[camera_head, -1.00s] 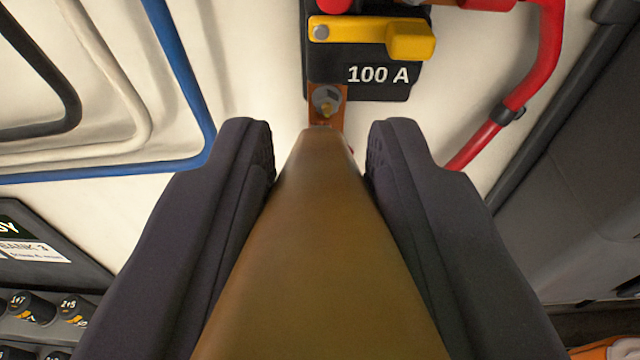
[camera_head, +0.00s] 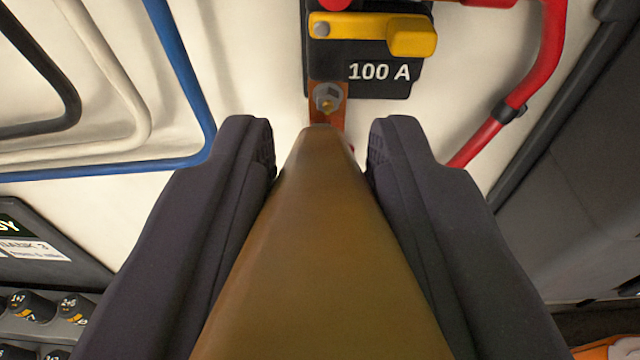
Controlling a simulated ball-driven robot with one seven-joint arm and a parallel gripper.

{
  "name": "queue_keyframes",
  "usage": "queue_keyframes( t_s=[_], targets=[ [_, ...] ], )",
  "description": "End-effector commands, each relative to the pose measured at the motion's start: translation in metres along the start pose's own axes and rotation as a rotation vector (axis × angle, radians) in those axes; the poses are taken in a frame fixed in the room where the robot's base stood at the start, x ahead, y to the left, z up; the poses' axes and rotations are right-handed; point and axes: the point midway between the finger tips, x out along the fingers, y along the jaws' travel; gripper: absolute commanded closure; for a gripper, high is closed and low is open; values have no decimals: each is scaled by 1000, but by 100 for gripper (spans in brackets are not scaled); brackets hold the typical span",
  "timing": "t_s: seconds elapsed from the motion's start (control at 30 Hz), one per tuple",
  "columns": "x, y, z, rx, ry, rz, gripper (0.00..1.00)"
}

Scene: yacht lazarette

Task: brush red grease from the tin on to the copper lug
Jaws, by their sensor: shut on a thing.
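My gripper (camera_head: 320,150) is shut on a brown tapered handle (camera_head: 320,260), which fills the space between the two dark fingers and points up the picture. I take it to be the brush; its bristle end is hidden behind the handle's far end. The copper lug (camera_head: 327,112) shows as an orange-brown strip with a grey bolt (camera_head: 326,97), just beyond the handle's far end. I cannot tell whether the brush touches the lug. No red grease is clearly visible on the lug's bared part. The grease tin is not in view.
A black fuse block (camera_head: 375,80) marked 100 A with a yellow lever (camera_head: 375,32) sits above the lug. A red cable (camera_head: 525,95) runs at right, blue (camera_head: 190,85), white and black cables at left. A labelled panel (camera_head: 40,250) is lower left; an orange thing (camera_head: 610,348) lower right.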

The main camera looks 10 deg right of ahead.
Motion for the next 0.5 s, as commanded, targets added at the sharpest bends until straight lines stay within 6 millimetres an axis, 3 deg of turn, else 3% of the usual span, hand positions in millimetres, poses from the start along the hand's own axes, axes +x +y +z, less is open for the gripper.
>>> queue_keyframes(
  t_s=[0.27,0.5],
  targets=[
    [2,0,14,0,0,0,100],
    [-1,7,0,0,0,1,100]
  ],
)
